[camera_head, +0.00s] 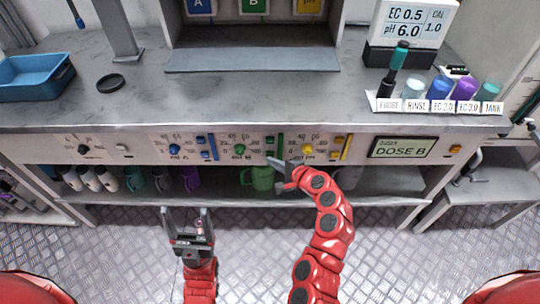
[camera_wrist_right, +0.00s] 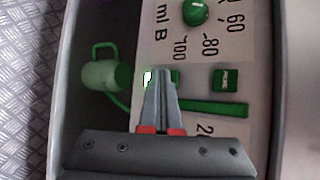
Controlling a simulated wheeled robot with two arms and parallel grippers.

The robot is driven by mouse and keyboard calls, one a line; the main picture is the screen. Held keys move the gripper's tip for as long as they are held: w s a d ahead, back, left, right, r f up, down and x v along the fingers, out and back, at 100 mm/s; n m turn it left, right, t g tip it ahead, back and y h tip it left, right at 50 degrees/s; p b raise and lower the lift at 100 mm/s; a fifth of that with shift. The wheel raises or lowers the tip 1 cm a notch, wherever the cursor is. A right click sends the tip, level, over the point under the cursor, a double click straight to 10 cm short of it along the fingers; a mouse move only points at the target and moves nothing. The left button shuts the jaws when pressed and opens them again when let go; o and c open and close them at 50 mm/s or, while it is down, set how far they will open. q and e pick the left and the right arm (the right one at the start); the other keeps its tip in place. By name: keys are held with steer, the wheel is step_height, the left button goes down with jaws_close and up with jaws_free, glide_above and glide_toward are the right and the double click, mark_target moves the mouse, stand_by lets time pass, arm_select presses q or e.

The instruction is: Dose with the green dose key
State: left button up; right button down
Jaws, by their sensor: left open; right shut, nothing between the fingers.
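The green dial (camera_head: 240,151) sits on the front panel, with green keys to its right. In the right wrist view, one green key (camera_wrist_right: 225,80) is in full view. A second green key (camera_wrist_right: 175,75) is partly hidden by the tips of my right gripper (camera_wrist_right: 161,72), and a small lamp (camera_wrist_right: 148,78) beside it glows white-green. My right gripper (camera_head: 272,172) is shut and empty, its tips at this second key; contact cannot be told. The display (camera_head: 402,148) reads DOSE B. My left gripper (camera_head: 187,212) is open and empty, low before the bench.
A green jug (camera_head: 263,178) stands on the shelf below the panel. Blue keys (camera_head: 205,147) and a yellow bar (camera_head: 346,147) flank the green group. A blue tray (camera_head: 35,78), a black ring (camera_head: 110,83) and several labelled vials (camera_head: 440,88) are on the bench top.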

steer(key=shift+s, duration=0.6)
steer(key=shift+s, duration=0.1)
steer(key=s+p, duration=0.1)
steer(key=s, duration=0.4)
steer(key=shift+w, duration=0.15)
stand_by(0.7)
